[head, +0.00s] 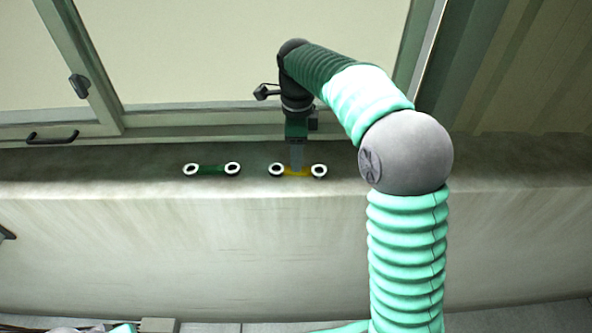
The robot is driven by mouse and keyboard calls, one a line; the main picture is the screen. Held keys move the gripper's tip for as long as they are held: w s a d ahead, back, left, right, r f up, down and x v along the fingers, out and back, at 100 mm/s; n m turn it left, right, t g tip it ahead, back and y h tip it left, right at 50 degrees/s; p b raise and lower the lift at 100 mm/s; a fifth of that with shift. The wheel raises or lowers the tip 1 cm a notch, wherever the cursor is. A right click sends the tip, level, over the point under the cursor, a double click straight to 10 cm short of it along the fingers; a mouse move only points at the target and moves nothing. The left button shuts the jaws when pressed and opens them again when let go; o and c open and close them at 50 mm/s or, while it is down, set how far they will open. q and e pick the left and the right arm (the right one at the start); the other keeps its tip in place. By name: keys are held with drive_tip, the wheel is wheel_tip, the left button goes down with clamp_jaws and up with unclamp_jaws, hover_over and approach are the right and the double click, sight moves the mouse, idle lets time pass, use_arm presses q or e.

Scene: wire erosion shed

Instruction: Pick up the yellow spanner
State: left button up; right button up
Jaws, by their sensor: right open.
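The yellow spanner (290,174) lies on the grey ledge (120,175) below the window. It has a white ring end with a dark centre at each side, and part of its yellow handle is hidden behind my gripper. My right gripper (297,168) points down at the middle of the handle, between the two rings. It is open; whether its fingers touch the spanner I cannot tell. My left gripper is not in view.
A green spanner (212,169) of the same shape lies on the ledge to the left of the yellow one. The window frame (210,119) with a black handle (52,138) stands behind the ledge. The ledge is clear at far left and right.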

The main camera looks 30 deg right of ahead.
sight(303, 164)
drive_tip(key=f+p, duration=0.1)
drive_tip(key=w+d+f, duration=0.1)
drive_tip(key=shift+w+d+f+p, duration=0.2)
drive_tip(key=shift+f+p, duration=0.15)
drive_tip(key=shift+f, duration=0.05)
drive_tip(key=f, duration=0.1)
drive_tip(key=d+f+p, duration=0.1)
drive_tip(key=f, duration=0.1)
drive_tip(key=shift+s+f, duration=0.2)
drive_tip(key=shift+s, duration=0.1)
drive_tip(key=shift+s+a+r, duration=0.15)
drive_tip(key=shift+s+a, duration=0.15)
drive_tip(key=shift+a, duration=0.3)
drive_tip(key=shift+c, duration=1.1)
drive_tip(key=shift+w+a, duration=0.25)
drive_tip(key=shift+w, duration=0.05)
drive_tip(key=c, duration=0.5)
drive_tip(key=shift+w, duration=0.1)
drive_tip(key=shift+c, duration=1.1)
drive_tip(key=shift+d, duration=0.15)
clamp_jaws()
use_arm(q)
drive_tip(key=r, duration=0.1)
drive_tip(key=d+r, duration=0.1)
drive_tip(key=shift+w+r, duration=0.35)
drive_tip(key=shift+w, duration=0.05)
use_arm(e)
drive_tip(key=shift+s+d, duration=0.2)
drive_tip(key=shift+d, duration=0.05)
